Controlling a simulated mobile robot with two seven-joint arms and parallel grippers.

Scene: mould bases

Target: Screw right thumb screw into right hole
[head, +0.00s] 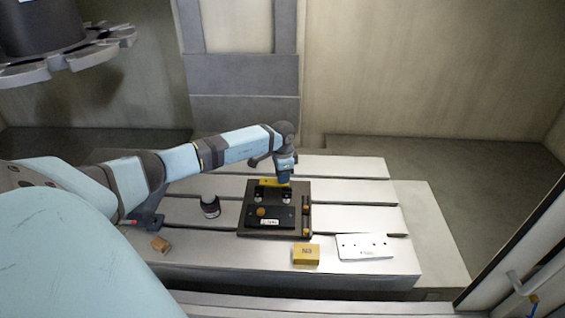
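A dark mould base (245,222) sits near the middle of the slotted metal table. A black plate with a small white label (269,221) lies on it. A round orange-yellow knob, which looks like a thumb screw (261,211), stands on the left part of the plate. A yellow bar (268,182) lies along the back of the base. My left gripper (285,178) points down over the back right part of the base, by the bar's right end. Its fingers are too small to tell open from shut. The right hole and any screw under the gripper cannot be made out. My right gripper is not in view.
A yellow block (306,254) and a white plate with holes (364,247) lie at the front right. A black round item (210,207) stands left of the base. A small brown block (160,244) lies front left. The table's right end (375,218) is clear.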

